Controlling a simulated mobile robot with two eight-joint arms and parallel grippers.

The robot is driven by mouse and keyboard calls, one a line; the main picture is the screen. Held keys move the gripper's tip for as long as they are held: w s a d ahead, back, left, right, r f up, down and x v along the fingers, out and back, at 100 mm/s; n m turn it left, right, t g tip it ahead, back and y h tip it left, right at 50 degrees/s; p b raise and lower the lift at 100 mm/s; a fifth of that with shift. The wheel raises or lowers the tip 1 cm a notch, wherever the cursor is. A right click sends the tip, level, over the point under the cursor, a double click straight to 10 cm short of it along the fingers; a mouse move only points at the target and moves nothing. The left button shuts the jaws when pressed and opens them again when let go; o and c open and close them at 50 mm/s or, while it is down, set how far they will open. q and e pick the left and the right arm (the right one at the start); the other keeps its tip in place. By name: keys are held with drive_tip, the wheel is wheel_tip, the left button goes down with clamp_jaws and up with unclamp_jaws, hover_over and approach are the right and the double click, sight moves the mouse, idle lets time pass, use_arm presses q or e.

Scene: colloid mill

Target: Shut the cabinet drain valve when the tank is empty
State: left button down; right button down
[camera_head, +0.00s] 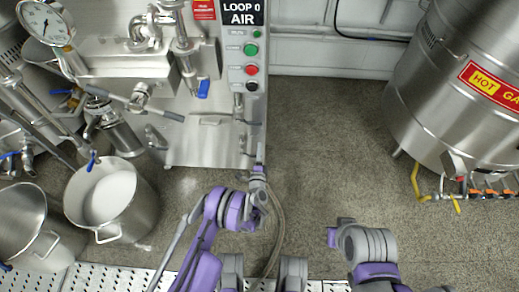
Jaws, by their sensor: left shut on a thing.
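The steel cabinet (208,140) stands at the upper left, with its control strip along the right side. My left gripper (259,163) is at the cabinet's lower right edge. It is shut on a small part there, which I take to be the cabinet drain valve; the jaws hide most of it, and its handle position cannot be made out. A grey hose (278,225) runs down from near that spot. My right arm shows at the lower middle, but its jaws cannot be made out. The inside of the cabinet's tank is not visible.
A steel pot (136,211) with white contents and another pot (50,247) stand at left. Gauge (45,24), pipes and blue-handled valves crowd the upper left. A large "HOT GA" tank (425,105) with low piping stands right. The middle floor (325,140) is clear.

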use_arm(q)
drive_tip(key=shift+f, duration=0.1)
idle(0.4)
drive_tip(key=c, duration=0.7)
unclamp_jaws()
